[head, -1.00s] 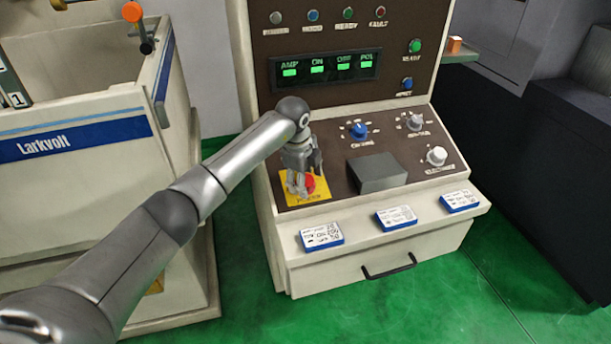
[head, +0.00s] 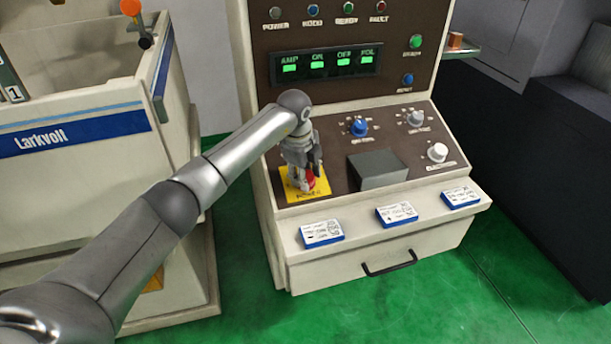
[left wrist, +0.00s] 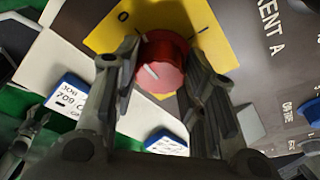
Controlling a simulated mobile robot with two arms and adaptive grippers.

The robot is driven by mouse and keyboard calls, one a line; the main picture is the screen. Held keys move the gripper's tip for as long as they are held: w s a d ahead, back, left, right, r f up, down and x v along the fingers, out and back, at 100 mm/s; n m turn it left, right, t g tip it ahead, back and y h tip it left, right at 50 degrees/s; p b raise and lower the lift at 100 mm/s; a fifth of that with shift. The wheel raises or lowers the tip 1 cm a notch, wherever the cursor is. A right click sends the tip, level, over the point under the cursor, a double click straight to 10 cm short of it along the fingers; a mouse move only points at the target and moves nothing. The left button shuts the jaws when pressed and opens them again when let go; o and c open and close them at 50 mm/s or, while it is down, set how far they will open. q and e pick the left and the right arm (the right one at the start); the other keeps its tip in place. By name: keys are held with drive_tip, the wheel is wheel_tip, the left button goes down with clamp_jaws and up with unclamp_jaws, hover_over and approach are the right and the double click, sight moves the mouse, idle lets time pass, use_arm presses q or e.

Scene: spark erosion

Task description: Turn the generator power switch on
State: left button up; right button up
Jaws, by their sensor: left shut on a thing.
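The generator power switch is a red rotary knob (head: 310,182) on a yellow plate (head: 293,193) marked POWER, at the lower left of the generator's sloped panel (head: 340,165). In the left wrist view the red knob (left wrist: 163,62) has a pale pointer line, and an O mark shows on the yellow plate (left wrist: 112,28). My left gripper (head: 307,178) points down at the knob, with one finger on each side; in the left wrist view its fingers (left wrist: 163,75) are shut on the knob. The fingers hide part of the knob in the head view. My right gripper is not in view.
A dark grey block (head: 377,172) stands out from the panel right of the switch. Blue knob (head: 357,128) and white knobs (head: 437,152) sit beyond it. Three blue-edged cards (head: 322,233) lie on the front ledge. A Larkvolt tank (head: 75,150) stands at left.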

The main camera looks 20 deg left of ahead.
use_arm(q)
drive_tip(key=m+b, duration=0.2)
drive_tip(key=m, duration=0.1)
drive_tip(key=shift+w+f+g, duration=0.1)
drive_tip(key=shift+g, duration=0.2)
drive_tip(key=m+y+b, duration=0.1)
drive_tip(key=m+b, duration=0.1)
drive_tip(key=m, duration=0.2)
drive_tip(key=shift+m+g, duration=0.3)
drive_tip(key=shift+g, duration=0.1)
drive_tip(key=m+y+b, duration=0.1)
drive_tip(key=m+b, duration=0.1)
drive_tip(key=m, duration=0.2)
drive_tip(key=shift+w+d, duration=0.1)
drive_tip(key=shift+d, duration=0.05)
drive_tip(key=shift+m+g+y+b, duration=0.35)
drive_tip(key=shift+m+y, duration=0.25)
drive_tip(key=shift+m, duration=1.7)
drive_tip(key=o, duration=1)
drive_tip(key=shift+d+r, duration=0.1)
drive_tip(key=shift+r, duration=0.15)
drive_tip(key=v, duration=1.1)
drive_tip(key=shift+r, duration=0.35)
